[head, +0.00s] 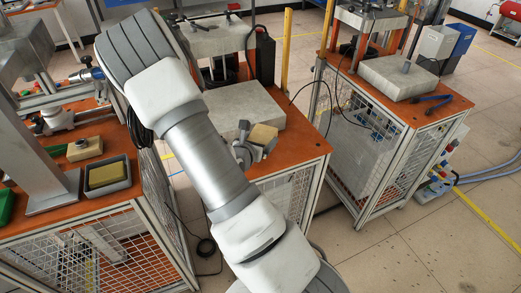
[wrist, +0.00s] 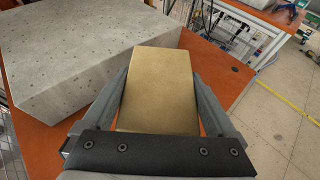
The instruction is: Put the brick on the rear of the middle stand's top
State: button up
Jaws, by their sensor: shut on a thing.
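The brick (wrist: 157,88) is a tan, flat-faced block; it also shows in the head view (head: 264,134). My gripper (wrist: 160,78) is shut on it, one finger along each side. In the head view my gripper (head: 252,145) is at the near right part of the middle stand's orange top (head: 295,152). The brick is beside the grey slab (head: 243,108) on that stand, at its right near corner. In the wrist view it is over the orange top (wrist: 215,72), right of the slab. I cannot tell whether it touches the top.
The grey slab fills much of the stand's middle. A grey press (head: 215,38) and a black case (head: 265,52) stand at its far end. The left stand holds a tan block in a grey tray (head: 108,187). The right stand (head: 425,108) is across a gap.

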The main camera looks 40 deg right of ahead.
jog(key=shift+f+b, duration=1.45)
jog(key=shift+f, duration=0.55)
jog(key=shift+f, duration=0.1)
jog(key=o, duration=1.3)
